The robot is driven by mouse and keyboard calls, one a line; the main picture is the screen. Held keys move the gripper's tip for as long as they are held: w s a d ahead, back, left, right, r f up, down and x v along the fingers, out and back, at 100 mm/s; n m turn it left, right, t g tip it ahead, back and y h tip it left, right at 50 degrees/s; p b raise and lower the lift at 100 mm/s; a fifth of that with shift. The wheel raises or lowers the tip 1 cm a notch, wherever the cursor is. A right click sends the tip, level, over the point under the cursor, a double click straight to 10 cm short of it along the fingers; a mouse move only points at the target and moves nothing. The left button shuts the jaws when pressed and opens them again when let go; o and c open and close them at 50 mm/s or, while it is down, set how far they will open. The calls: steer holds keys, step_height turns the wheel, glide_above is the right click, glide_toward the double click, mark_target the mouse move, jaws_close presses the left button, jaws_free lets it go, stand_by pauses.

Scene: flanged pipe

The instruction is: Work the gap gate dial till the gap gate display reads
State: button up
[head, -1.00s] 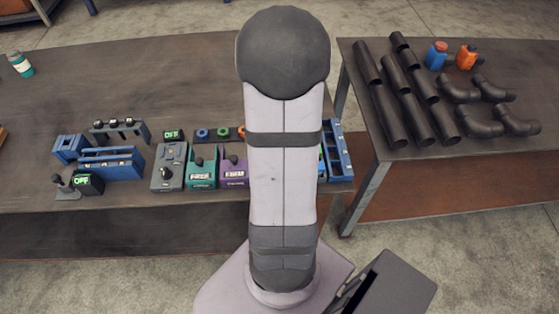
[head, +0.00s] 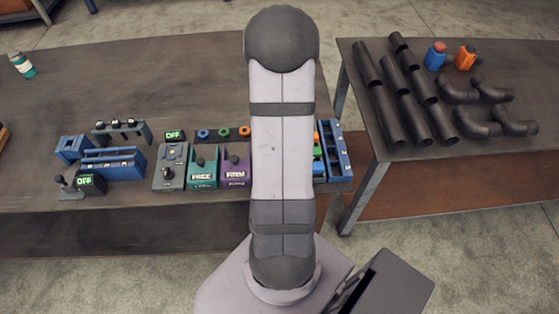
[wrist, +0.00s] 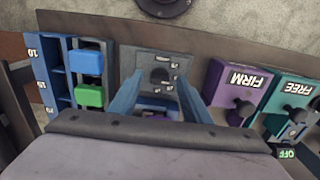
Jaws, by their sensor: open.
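In the wrist view a grey panel with a dark round dial (wrist: 160,76) and small white marks around it stands in the middle. I take it for the gap gate dial; its marks are too small to read. My gripper (wrist: 163,70) is open, with its two bluish fingers to either side of the dial. I cannot tell whether they touch it. In the head view my arm hides this panel and my gripper. One display (head: 174,135) and another at the left (head: 84,182) both read OFF; I cannot tell which belongs to the gap gate.
A purple FIRM box (wrist: 235,88) and a green FREE box (wrist: 289,103), both with dark knobs, stand right of the dial in the wrist view. A blue rack (wrist: 57,75) with blue and green blocks stands left. The table's back left is mostly clear.

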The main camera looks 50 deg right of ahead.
steer(key=c, duration=1.1)
steer(key=shift+o, duration=0.3)
steer(key=shift+m, duration=0.3)
steer(key=m, duration=0.4)
steer(key=shift+r, duration=0.1)
steer(key=shift+m+p, duration=0.35)
steer(key=shift+m, duration=1.75)
steer(key=o, duration=1)
